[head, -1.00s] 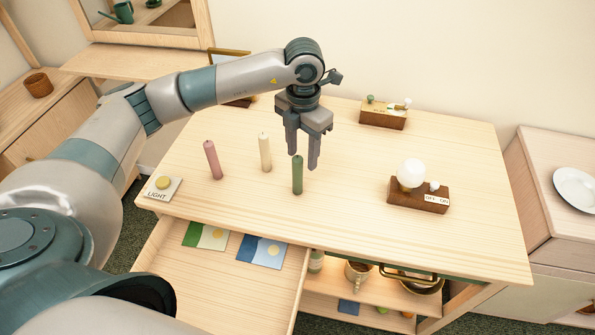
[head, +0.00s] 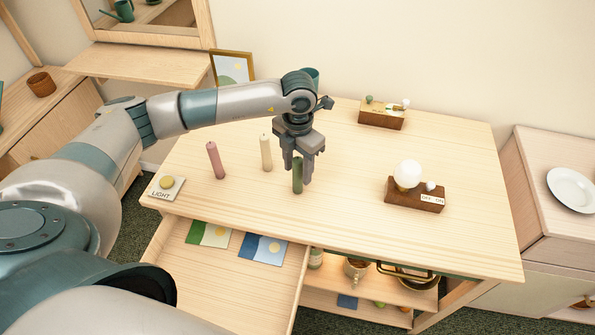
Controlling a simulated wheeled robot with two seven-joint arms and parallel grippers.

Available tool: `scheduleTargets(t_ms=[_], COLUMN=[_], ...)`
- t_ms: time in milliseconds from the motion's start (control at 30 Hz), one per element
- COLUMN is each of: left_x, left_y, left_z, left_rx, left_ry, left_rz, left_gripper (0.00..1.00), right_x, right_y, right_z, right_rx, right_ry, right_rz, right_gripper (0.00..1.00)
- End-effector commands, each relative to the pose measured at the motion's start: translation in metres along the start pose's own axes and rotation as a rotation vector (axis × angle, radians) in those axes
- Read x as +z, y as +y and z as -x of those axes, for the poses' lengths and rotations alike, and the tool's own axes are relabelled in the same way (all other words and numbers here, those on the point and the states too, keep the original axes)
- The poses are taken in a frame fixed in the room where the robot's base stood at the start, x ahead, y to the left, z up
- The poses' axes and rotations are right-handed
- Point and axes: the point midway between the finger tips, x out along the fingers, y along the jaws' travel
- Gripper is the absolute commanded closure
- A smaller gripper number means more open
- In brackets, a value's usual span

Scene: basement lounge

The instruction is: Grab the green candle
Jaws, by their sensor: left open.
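The green candle (head: 298,178) stands upright on the wooden table (head: 345,215). My left gripper (head: 298,174) is open and pointed down over it, with its fingers reaching down around the candle's upper part. The fingers hide the candle's top, and I cannot tell whether they touch it. A cream candle (head: 266,152) and a pink candle (head: 215,160) stand upright to the left of the gripper. My right gripper is not in view.
A bulb on a wooden switch block (head: 415,193) stands to the right. A light button (head: 166,186) is at the table's left corner. An open drawer (head: 215,275) holding cards juts out in front. Another wooden block (head: 382,115) and a framed picture (head: 232,68) are at the back.

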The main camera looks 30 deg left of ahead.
Motion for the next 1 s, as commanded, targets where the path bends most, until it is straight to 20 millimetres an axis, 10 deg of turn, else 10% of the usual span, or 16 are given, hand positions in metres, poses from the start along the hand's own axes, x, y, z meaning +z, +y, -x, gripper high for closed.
scheduleTargets(t_ms=[600, 800, 1000], left_x=[0.0002, 0.0002, 0.0003], left_y=[-0.0001, -0.0001, 0.0], left_z=[-0.0108, -0.0107, -0.0105], left_rx=[0.0, 0.001, 0.001], left_ry=[-0.001, -0.001, -0.001], left_rz=[0.0, 0.0, 0.0], left_gripper=[0.56, 1.0, 1.0], right_x=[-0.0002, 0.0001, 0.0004], right_y=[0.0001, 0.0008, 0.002], right_z=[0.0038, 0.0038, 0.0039], right_rx=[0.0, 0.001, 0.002], right_ry=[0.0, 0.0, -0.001], right_rz=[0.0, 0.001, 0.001], right_gripper=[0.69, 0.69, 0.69])
